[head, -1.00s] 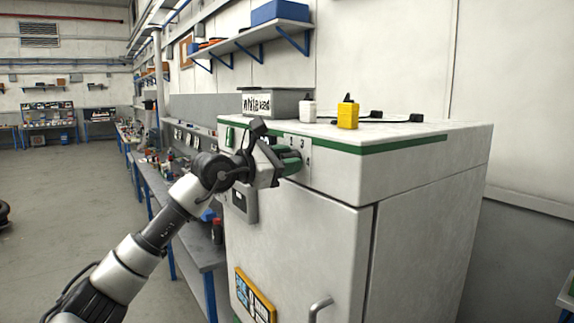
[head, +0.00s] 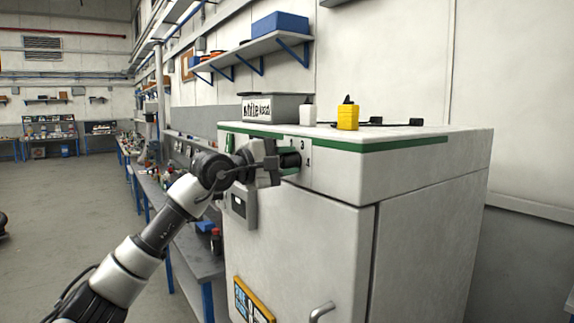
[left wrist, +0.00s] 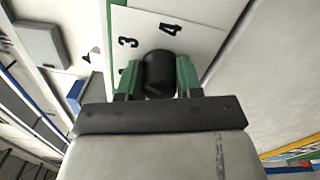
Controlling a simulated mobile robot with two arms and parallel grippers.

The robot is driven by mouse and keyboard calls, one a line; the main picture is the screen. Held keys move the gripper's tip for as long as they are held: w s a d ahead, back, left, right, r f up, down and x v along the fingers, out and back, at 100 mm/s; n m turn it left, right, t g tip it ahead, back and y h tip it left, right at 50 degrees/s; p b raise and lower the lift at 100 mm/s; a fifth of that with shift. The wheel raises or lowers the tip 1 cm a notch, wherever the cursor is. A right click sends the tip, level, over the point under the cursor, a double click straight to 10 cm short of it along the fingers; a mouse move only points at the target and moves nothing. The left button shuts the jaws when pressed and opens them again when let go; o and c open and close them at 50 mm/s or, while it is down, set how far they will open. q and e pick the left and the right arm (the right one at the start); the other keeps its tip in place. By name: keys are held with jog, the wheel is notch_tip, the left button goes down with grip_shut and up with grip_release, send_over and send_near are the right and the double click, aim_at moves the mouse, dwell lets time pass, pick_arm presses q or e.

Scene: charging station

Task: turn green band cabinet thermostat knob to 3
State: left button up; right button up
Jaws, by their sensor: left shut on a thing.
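The white cabinet (head: 335,200) has a green band (head: 400,144) along its top edge. On its front is a light dial plate with printed numbers, and 3 and 4 are readable beside the black thermostat knob (head: 291,159). The knob also shows in the left wrist view (left wrist: 159,70). My left gripper (head: 283,163) is at the dial, shut on the knob. In the left wrist view its green-padded fingers (left wrist: 159,80) are on either side of the knob. I cannot tell which number the knob points to. My right gripper is not in view.
A grey labelled box (head: 272,107), a white bottle (head: 308,114) and a yellow container (head: 348,116) stand on the cabinet top. A handle (head: 321,312) sticks out below on the door. A long workbench (head: 195,250) runs to the left, with open floor beyond.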

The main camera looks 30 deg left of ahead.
pick_arm(q)
jog(key=shift+f+m, duration=0.1)
jog(key=shift+m, duration=0.3)
jog(key=o, duration=0.9)
jog(key=b+v, duration=0.5)
jog(key=v, duration=0.6)
